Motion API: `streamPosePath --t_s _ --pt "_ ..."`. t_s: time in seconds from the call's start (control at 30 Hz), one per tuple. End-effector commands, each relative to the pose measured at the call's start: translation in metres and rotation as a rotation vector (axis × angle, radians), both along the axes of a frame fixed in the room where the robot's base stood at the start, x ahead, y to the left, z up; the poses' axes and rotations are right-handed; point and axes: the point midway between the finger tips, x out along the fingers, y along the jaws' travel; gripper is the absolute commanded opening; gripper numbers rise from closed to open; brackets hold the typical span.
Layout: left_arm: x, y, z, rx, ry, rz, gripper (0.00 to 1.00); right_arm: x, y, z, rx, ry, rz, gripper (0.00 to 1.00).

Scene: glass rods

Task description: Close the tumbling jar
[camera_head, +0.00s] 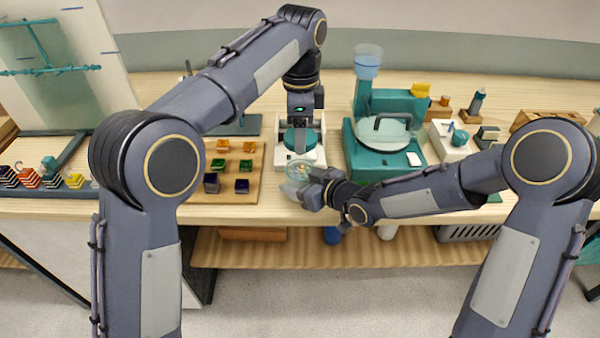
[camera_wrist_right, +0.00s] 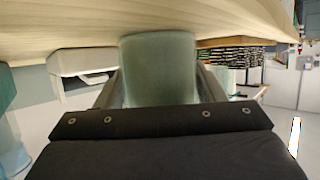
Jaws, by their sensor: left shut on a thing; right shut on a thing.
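The tumbling jar (camera_head: 299,167) is clear, with small coloured bits inside, and stands near the front edge of the table in the head view. My right gripper (camera_head: 308,185) is shut on it from the right. In the right wrist view the jar (camera_wrist_right: 158,70) shows as a greenish-grey cylinder between the fingers. My left gripper (camera_head: 300,118) points down just behind the jar. It is shut on what looks like the round teal lid (camera_head: 309,142), which is over a white base (camera_head: 281,156). The fingertips are mostly hidden, and I cannot tell whether the lid is lifted.
A teal machine (camera_head: 360,160) with a clear cover stands right of the white base. A wooden board (camera_head: 243,190) with several small coloured blocks lies to the left. Striped blocks (camera_head: 28,178) sit at far left. The table's front edge is close to the jar.

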Motion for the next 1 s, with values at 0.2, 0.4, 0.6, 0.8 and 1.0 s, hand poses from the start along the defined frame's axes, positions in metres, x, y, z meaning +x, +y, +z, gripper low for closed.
streamPosePath --t_s 0.2,0.4,0.6,0.8,1.0 --pt "-0.001 0.001 -0.033 0.001 0.004 0.001 0.41 0.0 0.0 0.0 0.0 0.0 0.0 0.22" --pt "0.0 0.001 -0.045 -0.001 0.001 0.001 0.41 0.0 0.0 0.0 0.0 0.0 0.0 0.22" --pt "0.0 0.001 -0.045 0.0 0.0 0.001 0.41 0.0 0.0 0.0 0.001 -0.001 0.0 0.22" --pt "0.0 0.001 -0.045 0.0 0.001 0.0 0.41 0.0 0.0 0.0 0.001 -0.001 0.0 0.22" --pt "-0.001 0.001 -0.051 0.001 0.002 0.0 0.41 0.0 0.0 0.0 0.001 -0.001 0.0 0.22"
